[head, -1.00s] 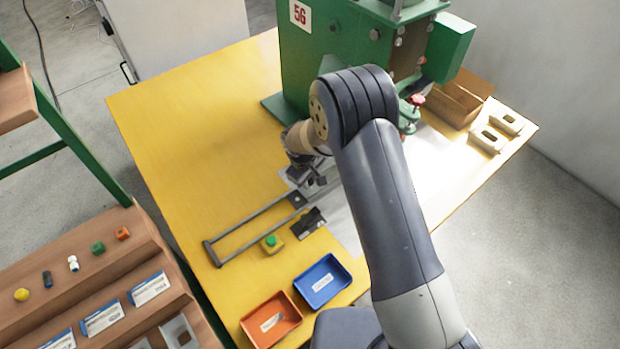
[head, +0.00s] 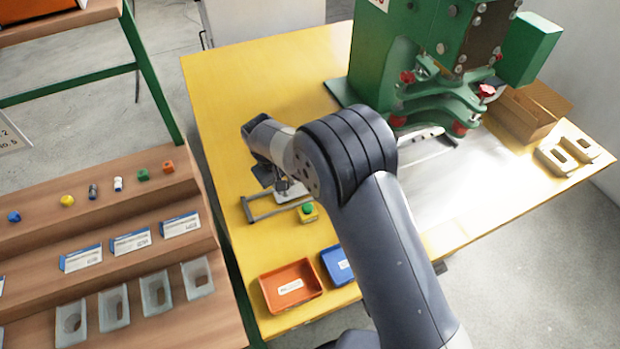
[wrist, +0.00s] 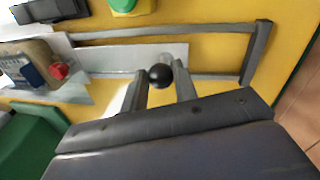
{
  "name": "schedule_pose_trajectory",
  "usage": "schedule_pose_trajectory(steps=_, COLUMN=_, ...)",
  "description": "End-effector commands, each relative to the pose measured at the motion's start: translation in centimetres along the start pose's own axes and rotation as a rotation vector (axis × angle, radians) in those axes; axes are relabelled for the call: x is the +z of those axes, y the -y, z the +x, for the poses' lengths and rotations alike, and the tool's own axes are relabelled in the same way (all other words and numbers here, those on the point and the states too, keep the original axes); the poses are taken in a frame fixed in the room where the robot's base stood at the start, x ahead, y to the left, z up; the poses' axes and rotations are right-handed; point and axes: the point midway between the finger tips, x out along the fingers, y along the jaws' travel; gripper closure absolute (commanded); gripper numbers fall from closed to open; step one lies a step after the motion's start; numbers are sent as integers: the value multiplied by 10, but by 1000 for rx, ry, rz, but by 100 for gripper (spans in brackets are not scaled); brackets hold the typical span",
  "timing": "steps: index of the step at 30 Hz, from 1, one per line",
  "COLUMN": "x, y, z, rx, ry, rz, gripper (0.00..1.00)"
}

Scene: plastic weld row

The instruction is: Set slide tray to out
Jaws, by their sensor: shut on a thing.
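The slide tray (wrist: 115,60) is a flat grey plate running between two dark metal rails, with a round black knob (wrist: 160,75) at its outer end. In the wrist view my gripper (wrist: 162,79) has one finger on each side of this knob and is shut on it. The rail frame (wrist: 258,55) ends in a crossbar, and a short gap lies between knob and crossbar. In the head view the tray (head: 290,190) lies partly behind my arm, near the outer end of the rail frame (head: 263,212). The head view hides my fingertips.
A green push button on a yellow box (head: 308,212) stands close beside the rails. An orange bin (head: 290,286) and a blue bin (head: 338,266) sit at the table's front. The green press (head: 420,60) stands at the back; a cardboard box (head: 530,108) is right of it.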

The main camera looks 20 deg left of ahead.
Motion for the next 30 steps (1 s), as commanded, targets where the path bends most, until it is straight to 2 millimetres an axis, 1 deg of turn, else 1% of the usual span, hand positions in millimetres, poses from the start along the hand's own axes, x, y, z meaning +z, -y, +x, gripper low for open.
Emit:
schedule_pose_trajectory(steps=1, x=-3, y=13, z=-1, rx=0, ry=-3, rz=-5, gripper=100)
schedule_pose_trajectory(steps=4, x=-7, y=32, z=-5, rx=0, ry=-3, rz=-4, gripper=100)
schedule_pose_trajectory(steps=9, x=-12, y=56, z=-11, rx=0, ry=-4, rz=-3, gripper=100)
schedule_pose_trajectory(steps=12, x=-14, y=65, z=-13, rx=0, ry=-3, rz=-1, gripper=100)
schedule_pose_trajectory(steps=18, x=-16, y=73, z=-15, rx=-1, ry=-4, rz=0, gripper=100)
schedule_pose_trajectory(steps=29, x=-16, y=76, z=-16, rx=-4, ry=-6, rz=-1, gripper=100)
schedule_pose_trajectory(steps=30, x=-17, y=76, z=-16, rx=-4, ry=-6, rz=-1, gripper=69)
